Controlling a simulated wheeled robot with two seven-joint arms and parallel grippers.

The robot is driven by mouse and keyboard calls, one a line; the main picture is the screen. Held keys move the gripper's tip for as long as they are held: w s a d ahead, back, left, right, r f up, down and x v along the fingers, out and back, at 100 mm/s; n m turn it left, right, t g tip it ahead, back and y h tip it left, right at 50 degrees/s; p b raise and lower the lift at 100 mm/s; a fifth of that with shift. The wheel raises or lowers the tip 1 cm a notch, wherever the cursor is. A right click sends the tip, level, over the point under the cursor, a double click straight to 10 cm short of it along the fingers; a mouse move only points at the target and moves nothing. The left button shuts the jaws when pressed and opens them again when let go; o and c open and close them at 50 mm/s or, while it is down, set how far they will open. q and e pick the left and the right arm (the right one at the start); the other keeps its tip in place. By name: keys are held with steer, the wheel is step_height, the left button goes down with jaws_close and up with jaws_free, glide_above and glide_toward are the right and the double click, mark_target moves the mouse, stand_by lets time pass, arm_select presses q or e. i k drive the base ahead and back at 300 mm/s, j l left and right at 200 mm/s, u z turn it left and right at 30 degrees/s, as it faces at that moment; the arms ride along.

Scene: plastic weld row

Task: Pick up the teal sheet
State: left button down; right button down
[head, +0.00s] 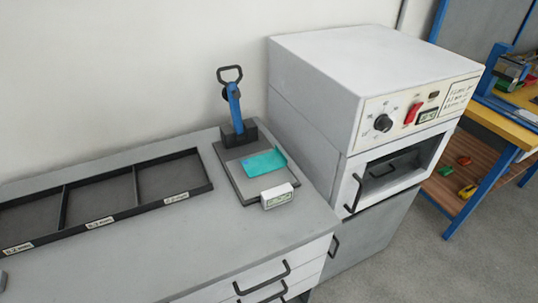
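The teal sheet (264,163) is a small thin piece lying on a dark flat plate (232,183) on the grey worktop. A blue-handled lever tool (234,108) with a black base stands at the plate's back edge, just behind the sheet. A small white box with a display (277,196) sits at the plate's front edge, in front of the sheet. The sheet's right edge looks slightly raised.
A black divided tray (125,213) with labelled compartments lies on the worktop (190,255) at the left. A white oven-like cabinet (372,65) with a dial and red switch stands close on the right. A blue-framed bench (500,150) is farther right. The front worktop is clear.

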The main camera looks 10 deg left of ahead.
mark_target(257, 166)
steer(key=u, duration=1.55)
steer(key=z, duration=1.3)
steer(key=i+l, duration=0.1)
steer(key=l, duration=0.4)
steer(key=i+l+z, duration=0.1)
steer(key=l, duration=0.4)
steer(key=i+l+z, duration=0.1)
steer(key=l, duration=0.35)
